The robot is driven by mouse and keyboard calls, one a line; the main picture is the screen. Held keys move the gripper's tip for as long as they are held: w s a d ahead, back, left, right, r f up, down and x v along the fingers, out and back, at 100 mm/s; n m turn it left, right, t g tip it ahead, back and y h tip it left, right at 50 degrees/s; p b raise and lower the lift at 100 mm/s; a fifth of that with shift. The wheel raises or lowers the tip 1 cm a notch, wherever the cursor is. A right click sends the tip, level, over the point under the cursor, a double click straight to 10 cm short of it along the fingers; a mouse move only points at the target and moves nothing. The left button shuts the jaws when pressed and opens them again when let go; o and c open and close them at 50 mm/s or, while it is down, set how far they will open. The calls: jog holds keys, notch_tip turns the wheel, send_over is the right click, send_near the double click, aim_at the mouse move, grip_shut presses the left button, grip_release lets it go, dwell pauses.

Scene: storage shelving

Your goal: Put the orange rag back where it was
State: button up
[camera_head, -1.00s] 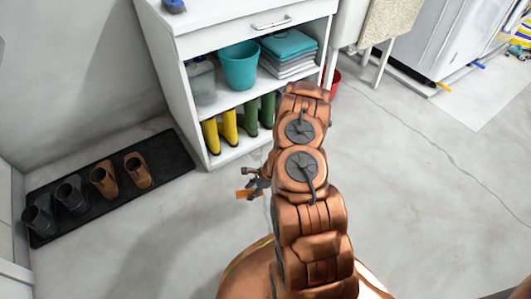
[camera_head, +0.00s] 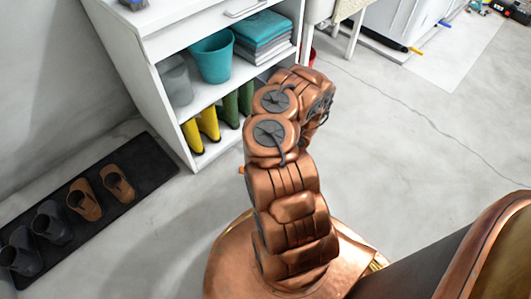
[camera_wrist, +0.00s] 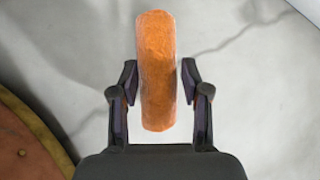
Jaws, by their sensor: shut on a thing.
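The orange rag (camera_wrist: 156,75) is a rolled or folded strip that stands lengthwise between the two fingers of my gripper (camera_wrist: 158,88) in the wrist view. My gripper is shut on it, above the grey floor. In the head view only a small orange bit (camera_head: 241,170) shows beside my arm. The arm hides the gripper there.
A white shelf unit (camera_head: 172,135) holds a teal bucket (camera_head: 212,57), folded teal and grey cloths (camera_head: 264,38), and yellow boots (camera_head: 200,130) and green boots (camera_head: 230,108). Shoes stand on a black mat (camera_head: 147,165) at left.

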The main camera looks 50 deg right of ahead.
jog(key=s+d+m, duration=0.1)
jog(key=s, duration=0.1)
jog(key=s+d+f+m+h, duration=0.1)
jog(key=s, duration=0.1)
jog(key=shift+d+f, duration=0.15)
jog(key=shift+d, duration=0.2)
jog(key=shift+w+d+f+b, duration=0.2)
jog(key=shift+w+d+b, duration=0.4)
jog(key=shift+w+d, duration=0.75)
jog(key=shift+w+d+f+b, duration=0.25)
jog(key=shift+w+d+b, duration=0.3)
jog(key=shift+w+d, duration=0.8)
jog(key=shift+w+d+f+b, duration=0.2)
jog(key=shift+w+d+b, duration=0.4)
jog(key=shift+w+d, duration=0.75)
jog(key=shift+w+d+f+b, duration=0.1)
jog(key=shift+w+d+b, duration=0.1)
jog(key=shift+w+d, duration=0.3)
jog(key=shift+w+d+b, duration=0.2)
jog(key=shift+w+d, duration=0.05)
jog(key=shift+d, duration=0.5)
jog(key=shift+w+d+f+b, duration=0.1)
jog(key=shift+w+d+b, duration=0.1)
jog(key=shift+w+d, duration=0.3)
jog(key=shift+s+d+f+b, duration=0.15)
jog(key=shift+f+b, duration=0.85)
jog(key=shift+f, duration=0.6)
jog(key=shift+f, duration=0.15)
jog(key=o, duration=1.1)
